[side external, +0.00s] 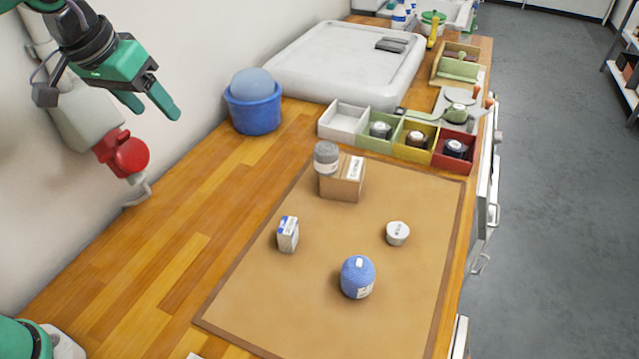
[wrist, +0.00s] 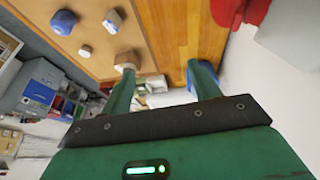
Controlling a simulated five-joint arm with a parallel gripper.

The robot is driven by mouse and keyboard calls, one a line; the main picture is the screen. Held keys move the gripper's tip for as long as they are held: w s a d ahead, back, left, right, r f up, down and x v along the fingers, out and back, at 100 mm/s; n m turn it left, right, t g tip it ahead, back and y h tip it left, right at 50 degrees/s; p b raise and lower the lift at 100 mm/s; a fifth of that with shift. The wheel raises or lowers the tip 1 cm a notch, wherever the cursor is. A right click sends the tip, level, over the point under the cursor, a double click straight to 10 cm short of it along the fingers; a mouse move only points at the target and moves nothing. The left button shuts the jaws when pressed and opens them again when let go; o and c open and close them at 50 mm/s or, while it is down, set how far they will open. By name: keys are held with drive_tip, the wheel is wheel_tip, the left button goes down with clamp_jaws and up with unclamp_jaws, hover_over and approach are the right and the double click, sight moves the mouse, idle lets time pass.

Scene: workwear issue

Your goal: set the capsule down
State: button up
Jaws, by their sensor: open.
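My gripper (side external: 152,107) is open and empty, high at the upper left, in the air well clear of the worktop. In the wrist view its two green fingers (wrist: 163,76) stand apart with nothing between them. I cannot tell for sure which thing is the capsule. Small round dark-topped pieces sit in the green (side external: 380,131), yellow (side external: 415,140) and red (side external: 454,149) compartments. The white compartment (side external: 341,121) looks empty.
On the mat are a small white-and-blue carton (side external: 288,234), a white round tin (side external: 397,233) and a blue rounded item (side external: 357,277). A blue tub (side external: 253,108) holding a blue-grey ball stands behind, near a large white tray (side external: 330,70). The wooden top left of the mat is clear.

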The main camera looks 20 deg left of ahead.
drive_tip(key=s+a+f, duration=0.3)
drive_tip(key=s+a, duration=0.1)
drive_tip(key=s, duration=0.3)
drive_tip(key=s+a+f+t+y, duration=0.1)
drive_tip(key=s+a+f, duration=0.2)
drive_tip(key=s, duration=0.3)
drive_tip(key=shift+s+a+f, duration=0.15)
drive_tip(key=shift+s+a, duration=0.2)
